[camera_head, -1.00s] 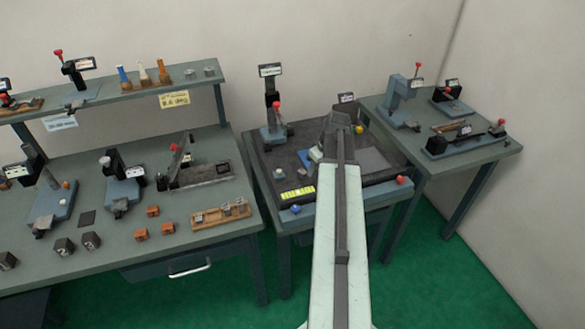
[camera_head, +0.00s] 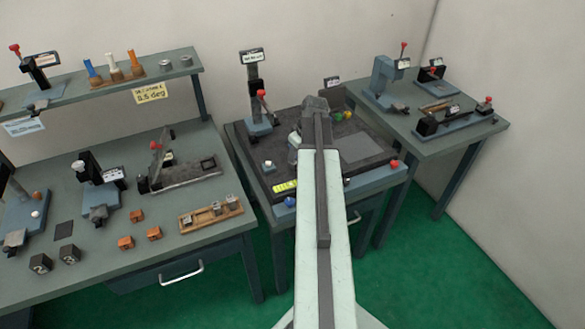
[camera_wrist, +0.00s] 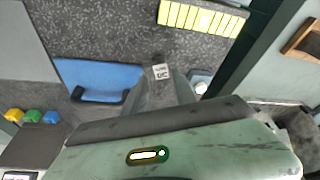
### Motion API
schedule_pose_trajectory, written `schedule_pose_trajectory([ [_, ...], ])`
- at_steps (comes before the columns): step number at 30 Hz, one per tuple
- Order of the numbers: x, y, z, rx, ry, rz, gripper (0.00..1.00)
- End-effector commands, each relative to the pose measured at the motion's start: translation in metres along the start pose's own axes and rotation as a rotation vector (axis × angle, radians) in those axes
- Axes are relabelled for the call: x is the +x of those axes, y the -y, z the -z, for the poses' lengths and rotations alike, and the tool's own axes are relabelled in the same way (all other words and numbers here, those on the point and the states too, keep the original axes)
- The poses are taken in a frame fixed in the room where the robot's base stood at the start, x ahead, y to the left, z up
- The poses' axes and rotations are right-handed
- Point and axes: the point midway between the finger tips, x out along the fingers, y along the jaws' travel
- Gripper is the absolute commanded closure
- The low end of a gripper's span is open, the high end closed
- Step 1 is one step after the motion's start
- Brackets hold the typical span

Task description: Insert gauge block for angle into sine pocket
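In the wrist view my gripper (camera_wrist: 166,84) reaches down over the middle table. A small grey block with a white label (camera_wrist: 160,72) shows at its tips and appears held there; the print is too small to read surely. In the head view my arm hides the gripper's tips. More small grey gauge blocks (camera_head: 217,208) sit in a wooden rack (camera_head: 203,219) on the left table, with a gap between them. A dark fixture with a red knob (camera_head: 185,177) stands behind the rack; I cannot tell whether the sine pocket is in it.
The middle table (camera_head: 365,172) carries a red-knobbed stand (camera_head: 258,122), a yellow label strip (camera_head: 285,187) and a white knob (camera_head: 268,165). A yellow angle note (camera_head: 150,92) hangs on the left shelf. Orange cubes (camera_head: 125,242) lie left of the rack. The right table holds other fixtures.

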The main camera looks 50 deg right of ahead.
Motion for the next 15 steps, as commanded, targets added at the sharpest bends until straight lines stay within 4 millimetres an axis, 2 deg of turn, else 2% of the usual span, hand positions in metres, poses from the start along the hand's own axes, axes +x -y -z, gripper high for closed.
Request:
schedule_pose_trajectory([
  [1, 0.015, 0.001, -0.002, -0.001, 0.0, 0.0, 0.67],
  [6, 0.044, 0.002, -0.002, -0.002, 0.0, 0.0, 0.67],
  [14, 0.043, 0.002, 0.0, -0.001, 0.0, 0.0, 0.67],
  [15, 0.043, 0.002, 0.0, -0.001, 0.0, 0.0, 0.76],
])
